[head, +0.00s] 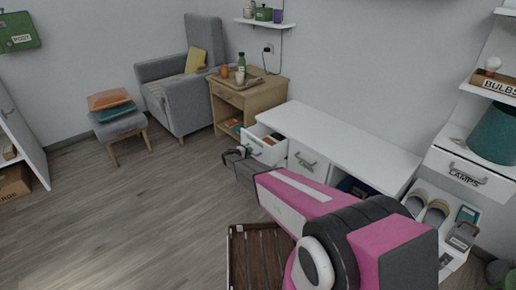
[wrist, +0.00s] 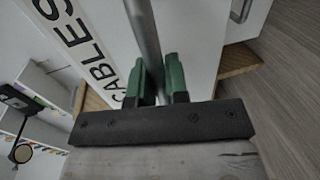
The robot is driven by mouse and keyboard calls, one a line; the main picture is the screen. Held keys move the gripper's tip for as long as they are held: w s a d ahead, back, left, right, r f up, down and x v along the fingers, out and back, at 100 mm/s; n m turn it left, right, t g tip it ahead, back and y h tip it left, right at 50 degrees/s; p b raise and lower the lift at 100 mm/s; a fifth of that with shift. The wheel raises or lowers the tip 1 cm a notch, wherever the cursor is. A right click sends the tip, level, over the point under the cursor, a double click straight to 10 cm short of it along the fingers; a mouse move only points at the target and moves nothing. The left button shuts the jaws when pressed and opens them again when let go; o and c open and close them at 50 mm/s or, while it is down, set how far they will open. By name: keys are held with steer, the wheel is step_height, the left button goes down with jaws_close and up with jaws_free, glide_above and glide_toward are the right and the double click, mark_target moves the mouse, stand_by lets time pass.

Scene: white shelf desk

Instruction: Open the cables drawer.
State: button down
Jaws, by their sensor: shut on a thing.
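The cables drawer (head: 266,134) is at the left end of the low white cabinet in the head view. It stands partly out, with orange and dark things showing inside. In the wrist view its white front (wrist: 195,30) bears the black word "CABLES" (wrist: 84,48). My gripper (head: 240,152) is at the drawer's front. In the wrist view the green fingers of my gripper (wrist: 156,66) lie on either side of the drawer's metal bar handle (wrist: 146,40) and are shut on it. Part of the drawer front is hidden behind my gripper in the head view.
Beside it, another white front with a handle (head: 307,162) is shut. The white cabinet top (head: 345,143) is bare. A wooden side table (head: 262,97) stands just behind. A dark slatted wooden thing (head: 258,258) is on the floor below my arm. The floor (head: 130,215) to the left is clear.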

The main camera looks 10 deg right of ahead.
steer(key=f+v, duration=0.3)
steer(key=v, duration=1.3)
steer(key=shift+s+a+f, duration=0.2)
steer(key=shift+a, duration=0.05)
steer(key=c, duration=1.1)
jaws_free()
steer(key=v, duration=1)
steer(key=shift+s+a, duration=0.2)
steer(key=shift+a, duration=0.15)
